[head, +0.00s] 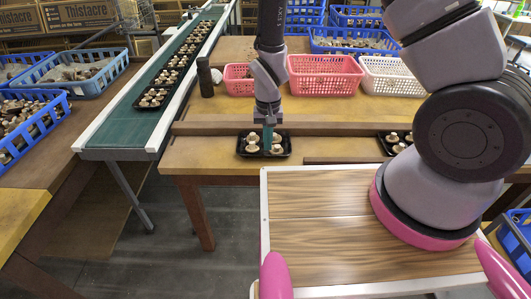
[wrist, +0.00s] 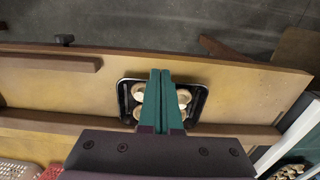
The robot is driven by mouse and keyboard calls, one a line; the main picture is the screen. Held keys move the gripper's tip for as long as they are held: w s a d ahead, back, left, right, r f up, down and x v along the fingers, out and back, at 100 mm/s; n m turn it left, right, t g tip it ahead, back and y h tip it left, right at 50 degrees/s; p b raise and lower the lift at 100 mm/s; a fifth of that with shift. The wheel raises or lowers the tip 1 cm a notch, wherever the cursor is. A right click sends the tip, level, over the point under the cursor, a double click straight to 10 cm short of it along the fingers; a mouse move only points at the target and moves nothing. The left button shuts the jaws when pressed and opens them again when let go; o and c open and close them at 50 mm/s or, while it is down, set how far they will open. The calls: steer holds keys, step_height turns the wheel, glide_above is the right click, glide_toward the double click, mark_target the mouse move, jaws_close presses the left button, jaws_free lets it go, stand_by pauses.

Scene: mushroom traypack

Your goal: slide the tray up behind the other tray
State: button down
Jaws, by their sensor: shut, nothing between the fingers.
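A black tray (head: 264,156) with several mushrooms sits on the wooden table, in front of the long wooden rail. It also shows in the wrist view (wrist: 124,100). My gripper (head: 267,148) points down over this tray, its green fingers closed together with nothing between them. In the wrist view the fingers (wrist: 160,73) cover the middle of the tray, between the mushrooms. I cannot tell whether they touch it. Another black tray (head: 384,146) with mushrooms lies to the right on the same table, partly hidden by my arm. More filled trays (head: 143,104) stand in a row on the green conveyor.
The long rail (head: 220,128) runs behind the tray; a short wooden strip (head: 340,160) lies near the front edge, right of it. Pink baskets (head: 325,76), a white basket (head: 392,76) and a dark bottle (head: 205,78) stand behind. The tabletop between the two trays looks clear.

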mark_target(267, 164)
steer(key=w+f, duration=0.1)
steer(key=f, duration=0.2)
steer(key=w+f, duration=0.1)
steer(key=f, duration=0.6)
steer(key=shift+w, duration=1)
